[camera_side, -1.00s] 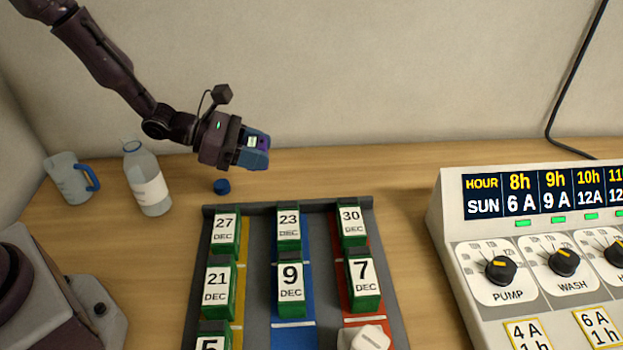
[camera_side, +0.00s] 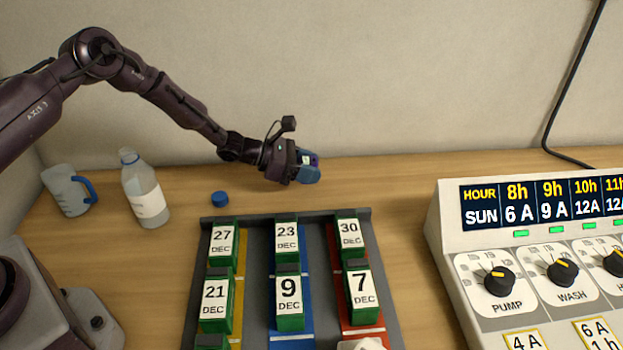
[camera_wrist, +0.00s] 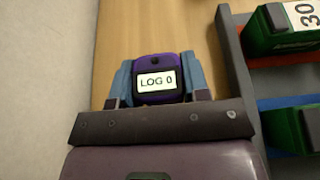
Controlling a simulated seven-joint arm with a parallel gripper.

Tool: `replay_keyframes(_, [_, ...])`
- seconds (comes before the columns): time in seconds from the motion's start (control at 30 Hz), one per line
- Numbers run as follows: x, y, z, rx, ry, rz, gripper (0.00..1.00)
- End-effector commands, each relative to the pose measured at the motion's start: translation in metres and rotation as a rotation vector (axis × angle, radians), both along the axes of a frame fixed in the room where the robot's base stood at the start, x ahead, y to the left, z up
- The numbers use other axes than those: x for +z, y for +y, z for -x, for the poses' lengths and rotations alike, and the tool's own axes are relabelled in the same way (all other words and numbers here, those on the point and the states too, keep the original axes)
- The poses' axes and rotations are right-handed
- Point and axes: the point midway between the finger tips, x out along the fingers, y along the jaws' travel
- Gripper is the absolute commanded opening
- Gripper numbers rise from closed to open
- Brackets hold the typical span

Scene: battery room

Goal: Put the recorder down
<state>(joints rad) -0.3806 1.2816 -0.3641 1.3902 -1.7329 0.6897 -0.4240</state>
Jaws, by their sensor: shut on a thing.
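The recorder (camera_wrist: 156,80) is a small purple device with a white label that reads "LOG 0". My gripper (camera_wrist: 158,82) is shut on it, with a blue finger on each side. In the side view my gripper (camera_side: 308,168) is over the back of the wooden table, behind the grey rack, and only a bit of the recorder (camera_side: 313,160) shows between the fingers. I cannot tell exactly how high the recorder is above the wood.
The grey rack (camera_side: 258,232) holds several green date blocks. A clear bottle (camera_side: 146,190), a jug (camera_side: 66,192) and a blue cap (camera_side: 220,198) are at left. A control panel (camera_side: 520,250) stands at right. Bare wood (camera_side: 395,185) lies between rack and wall.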

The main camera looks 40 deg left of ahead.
Motion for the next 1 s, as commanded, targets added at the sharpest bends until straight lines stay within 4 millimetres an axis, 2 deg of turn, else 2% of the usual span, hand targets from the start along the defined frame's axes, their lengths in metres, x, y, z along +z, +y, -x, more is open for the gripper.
replay_keyframes(0.1, [-0.011, -0.002, -0.007, -0.002, 0.001, -0.001, 0.17])
replay_keyframes(0.3, [-0.037, -0.001, -0.008, -0.002, -0.002, 0.000, 0.17])
replay_keyframes(0.7, [-0.042, -0.001, -0.007, -0.001, 0.000, 0.000, 0.17])
replay_keyframes(0.73, [-0.042, -0.001, -0.007, -0.002, -0.001, -0.001, 0.47])
replay_keyframes(0.8, [-0.042, -0.001, -0.007, -0.002, -0.001, -0.001, 0.63])
replay_keyframes(0.83, [-0.042, -0.001, -0.007, -0.002, -0.001, -0.001, 0.68])
replay_keyframes(1.0, [-0.042, -0.001, -0.007, -0.002, -0.001, -0.001, 0.68])
